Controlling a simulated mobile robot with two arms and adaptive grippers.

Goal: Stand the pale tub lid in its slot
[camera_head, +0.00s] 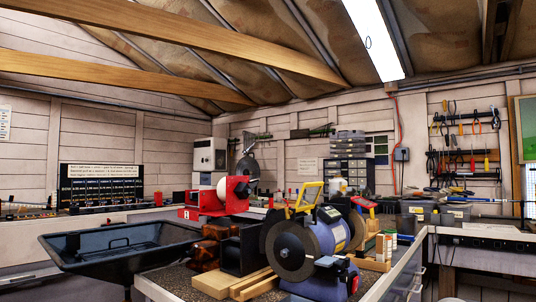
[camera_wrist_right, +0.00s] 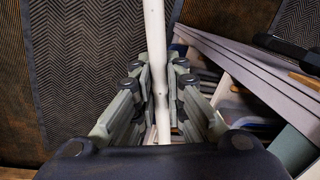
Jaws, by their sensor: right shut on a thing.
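In the right wrist view my right gripper (camera_wrist_right: 159,88) is shut on the pale tub lid (camera_wrist_right: 154,30). The lid shows edge-on as a narrow off-white strip. It runs from the top edge of the picture down between the two fingers. Its far end is out of the picture. I cannot make out its slot for certain in either view. My left gripper is in neither view, and the head view shows no gripper and no lid.
The right wrist view shows a dark herringbone surface (camera_wrist_right: 85,65) at left and pale slanted boards (camera_wrist_right: 240,65) at right. The head view shows a workshop with a bench grinder (camera_head: 315,240), a dark tray-like barrow (camera_head: 110,262) and a tool wall (camera_head: 465,145).

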